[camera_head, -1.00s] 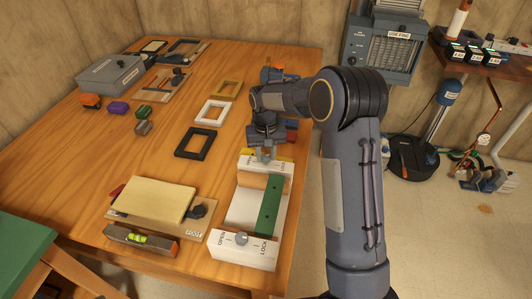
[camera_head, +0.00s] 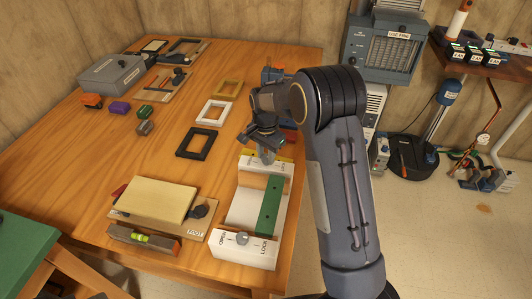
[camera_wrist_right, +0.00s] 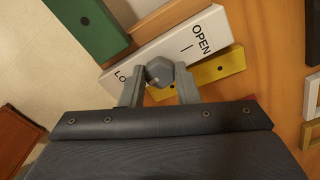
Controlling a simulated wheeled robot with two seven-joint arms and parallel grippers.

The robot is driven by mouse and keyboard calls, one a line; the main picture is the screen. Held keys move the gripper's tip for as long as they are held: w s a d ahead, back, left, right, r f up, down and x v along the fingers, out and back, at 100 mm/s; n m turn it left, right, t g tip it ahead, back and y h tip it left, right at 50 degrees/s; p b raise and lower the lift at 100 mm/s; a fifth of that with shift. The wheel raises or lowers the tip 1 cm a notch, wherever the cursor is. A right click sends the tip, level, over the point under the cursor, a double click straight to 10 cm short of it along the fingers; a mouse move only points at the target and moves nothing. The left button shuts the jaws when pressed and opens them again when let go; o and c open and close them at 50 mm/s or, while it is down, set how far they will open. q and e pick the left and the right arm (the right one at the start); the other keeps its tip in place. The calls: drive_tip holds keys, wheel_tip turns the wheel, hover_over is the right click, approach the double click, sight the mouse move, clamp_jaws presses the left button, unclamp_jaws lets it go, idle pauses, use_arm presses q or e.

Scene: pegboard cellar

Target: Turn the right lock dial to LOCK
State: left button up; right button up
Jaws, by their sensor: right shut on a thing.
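The white lock fixture (camera_head: 258,254) lies near the table's right edge, with a grey dial at each end and OPEN and LOCK lettering. My right gripper (camera_head: 266,156) is at the fixture's far end, shut on the far dial. In the right wrist view, that grey faceted dial (camera_wrist_right: 160,71) sits between the two fingertips, with OPEN to its right and a partly hidden LOCK to its left. Which mark it points to is unclear. The near dial (camera_head: 242,238) stands free between its OPEN and LOCK labels. My left gripper is out of view.
A green strip (camera_head: 270,205) lies along the fixture's right side. A yellow bar (camera_wrist_right: 215,72) is just beyond its far end. Left of it are a cream block (camera_head: 155,199) on a board and a level (camera_head: 142,242). Black, white and yellow frames lie beyond.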

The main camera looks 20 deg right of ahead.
sight(266, 157)
drive_tip(key=shift+m, duration=0.5)
drive_tip(key=o, duration=1)
drive_tip(key=shift+c, duration=0.2)
wheel_tip(266, 157, up, 8)
drive_tip(key=shift+f, duration=0.25)
drive_tip(key=shift+r, duration=0.15)
